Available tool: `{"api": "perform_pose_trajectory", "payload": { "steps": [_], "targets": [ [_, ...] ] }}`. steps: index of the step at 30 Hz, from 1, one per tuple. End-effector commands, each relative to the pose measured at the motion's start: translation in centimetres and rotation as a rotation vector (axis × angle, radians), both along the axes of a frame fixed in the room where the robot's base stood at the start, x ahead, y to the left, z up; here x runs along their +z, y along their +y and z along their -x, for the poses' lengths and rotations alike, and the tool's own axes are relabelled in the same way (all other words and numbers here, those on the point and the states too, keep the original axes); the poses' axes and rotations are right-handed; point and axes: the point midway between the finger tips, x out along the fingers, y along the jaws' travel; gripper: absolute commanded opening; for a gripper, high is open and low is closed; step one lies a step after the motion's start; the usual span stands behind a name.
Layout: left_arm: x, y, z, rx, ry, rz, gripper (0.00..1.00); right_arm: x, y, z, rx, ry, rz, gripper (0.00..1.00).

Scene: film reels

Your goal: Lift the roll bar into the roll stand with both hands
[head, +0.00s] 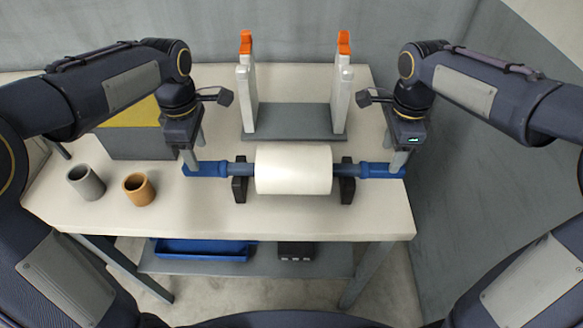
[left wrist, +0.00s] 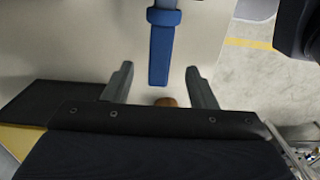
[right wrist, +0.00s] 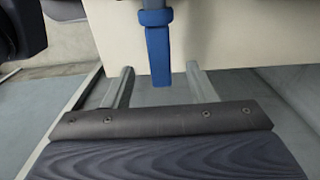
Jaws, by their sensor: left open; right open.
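The roll bar has a white roll (head: 293,171) in its middle and a blue handle at each end. It rests on two black cradles (head: 239,190) on the table. The roll stand (head: 290,122), grey base with two white uprights tipped orange, stands behind it, empty. My left gripper (head: 193,168) is open at the left blue handle (head: 210,169); in the left wrist view the handle (left wrist: 161,50) lies between the spread fingers' lines. My right gripper (head: 398,165) is open at the right blue handle (head: 380,170); the right wrist view shows that handle (right wrist: 157,50) likewise, with gaps on both sides.
A grey cup (head: 86,182) and an orange-brown cup (head: 138,189) stand on the table (head: 300,222) at the left. A grey box with a yellow top (head: 130,113) stands behind them. A blue tray (head: 205,250) and a dark box (head: 296,251) lie on the lower shelf.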

Motion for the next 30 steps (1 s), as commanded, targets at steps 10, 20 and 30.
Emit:
{"api": "perform_pose_trajectory", "payload": {
  "steps": [10, 20, 30],
  "targets": [
    [-4.7, 0.0, 0.1, -0.001, 0.004, 0.000, 0.52, -4.7, 0.0, 0.1, 0.001, 0.005, 0.001, 0.52],
    [-7.6, 0.0, 0.0, -0.002, 0.001, 0.001, 0.52, -7.6, 0.0, 0.0, 0.001, 0.001, 0.000, 0.52],
    [-7.7, 0.0, 0.0, -0.001, 0.000, 0.001, 0.44, -7.7, 0.0, 0.0, 0.001, 0.001, -0.001, 0.44]
  ]
}}
